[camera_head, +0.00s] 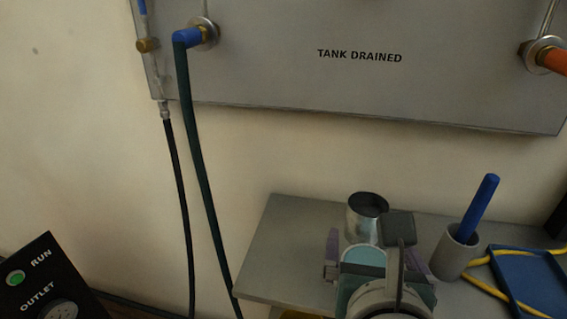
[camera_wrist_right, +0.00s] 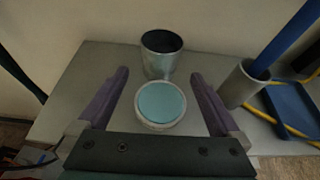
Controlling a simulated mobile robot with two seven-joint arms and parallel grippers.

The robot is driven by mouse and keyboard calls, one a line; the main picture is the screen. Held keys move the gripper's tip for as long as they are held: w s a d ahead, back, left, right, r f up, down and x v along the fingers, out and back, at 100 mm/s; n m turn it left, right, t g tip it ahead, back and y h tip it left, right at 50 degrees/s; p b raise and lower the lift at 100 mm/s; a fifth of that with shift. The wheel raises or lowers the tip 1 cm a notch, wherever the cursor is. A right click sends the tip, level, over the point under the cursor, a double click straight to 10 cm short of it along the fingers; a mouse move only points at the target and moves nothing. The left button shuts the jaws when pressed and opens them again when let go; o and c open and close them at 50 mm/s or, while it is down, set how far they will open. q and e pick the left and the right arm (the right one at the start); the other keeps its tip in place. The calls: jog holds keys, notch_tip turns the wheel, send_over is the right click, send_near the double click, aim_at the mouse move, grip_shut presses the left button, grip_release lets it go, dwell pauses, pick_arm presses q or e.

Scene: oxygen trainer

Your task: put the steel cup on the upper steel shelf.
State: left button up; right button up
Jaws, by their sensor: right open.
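The steel cup (camera_head: 366,212) is a shiny upright cylinder with a dark open top, standing at the back of a grey steel shelf (camera_head: 285,245). The cup (camera_wrist_right: 161,58) also shows upright in the right wrist view, beyond the fingertips. My right gripper (camera_head: 370,243) is over the shelf, on the near side of the cup. Its purple fingers are spread apart in the right wrist view (camera_wrist_right: 160,74), with the cup ahead of the gap and not gripped. A round teal-topped piece with a pale rim (camera_wrist_right: 160,105) shows between the fingers. My left gripper is not in view.
A grey holder (camera_head: 455,252) with a blue stick stands right of the gripper. A blue tray (camera_head: 530,280) and yellow cord lie farther right. Dark hoses (camera_head: 190,130) hang at the shelf's left edge. A grey tank panel (camera_head: 300,85) is above. The shelf's left part is bare.

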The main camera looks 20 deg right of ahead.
jog(key=v, duration=0.4)
jog(key=shift+s+d+m, duration=0.2)
jog(key=shift+s+m, duration=0.1)
jog(key=shift+m, duration=0.3)
jog(key=s+d+m+g, duration=0.1)
jog(key=m, duration=0.3)
jog(key=s+d+f+m+g, duration=0.1)
jog(key=s+m+g, duration=0.1)
jog(key=m, duration=0.2)
jog(key=s+d+m+g+y, duration=0.1)
jog(key=s+m, duration=0.1)
jog(key=m, duration=0.2)
jog(key=shift+s+d+f+g, duration=0.1)
jog(key=shift+d+f+g, duration=0.2)
jog(key=shift+d+f, duration=0.05)
jog(key=s+a+r+m+g+y, duration=0.2)
jog(key=s+a+m+y, duration=0.4)
jog(key=m, duration=0.7)
jog(key=shift+a+r+m+g+y, duration=0.2)
jog(key=shift+r+m+g+y, duration=0.1)
jog(key=shift+y, duration=0.2)
